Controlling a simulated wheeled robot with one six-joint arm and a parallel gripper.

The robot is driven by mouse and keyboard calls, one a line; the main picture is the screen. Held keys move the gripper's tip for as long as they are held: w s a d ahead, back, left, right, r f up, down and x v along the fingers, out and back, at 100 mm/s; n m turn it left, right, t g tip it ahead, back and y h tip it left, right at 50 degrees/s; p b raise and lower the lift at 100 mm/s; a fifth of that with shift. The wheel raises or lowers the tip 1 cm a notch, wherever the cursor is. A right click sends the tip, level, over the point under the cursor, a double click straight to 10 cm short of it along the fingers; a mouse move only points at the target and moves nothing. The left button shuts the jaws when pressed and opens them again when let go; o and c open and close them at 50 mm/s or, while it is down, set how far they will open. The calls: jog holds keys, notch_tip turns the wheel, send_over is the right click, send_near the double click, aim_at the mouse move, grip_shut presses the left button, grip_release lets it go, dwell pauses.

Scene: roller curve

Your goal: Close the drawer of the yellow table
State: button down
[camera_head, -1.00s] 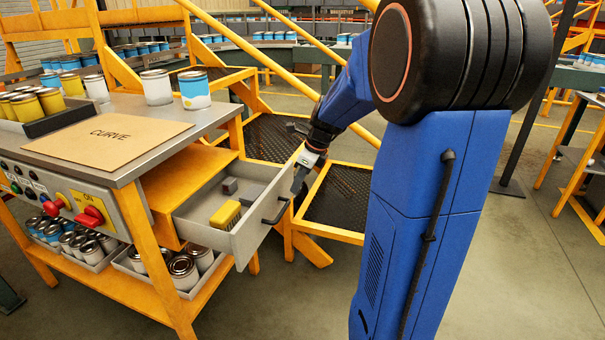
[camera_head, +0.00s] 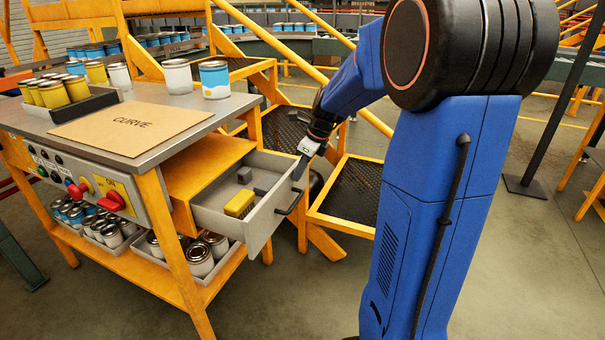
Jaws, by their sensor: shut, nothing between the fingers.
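The yellow table (camera_head: 171,235) stands at left with a grey top. Its grey drawer (camera_head: 262,226) is pulled out toward the right, with a dark handle (camera_head: 291,203) on its front panel. Inside the drawer lie a yellow block-like item (camera_head: 239,203) and a small dark item (camera_head: 244,175). My gripper (camera_head: 299,170) is shut and empty, pointing down at the far end of the drawer's front panel, above the handle. I cannot tell whether its tips touch the panel.
A yellow-framed step with dark mesh (camera_head: 350,195) stands close to the right of the drawer. Cans, a cardboard sheet (camera_head: 130,122) and a control panel with red knobs (camera_head: 112,200) are on the table. Floor at lower right is clear.

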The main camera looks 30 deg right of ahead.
jog(key=w+a, duration=1.1)
jog(key=w, duration=0.5)
jog(key=shift+a, duration=0.3)
jog(key=shift+r, duration=0.15)
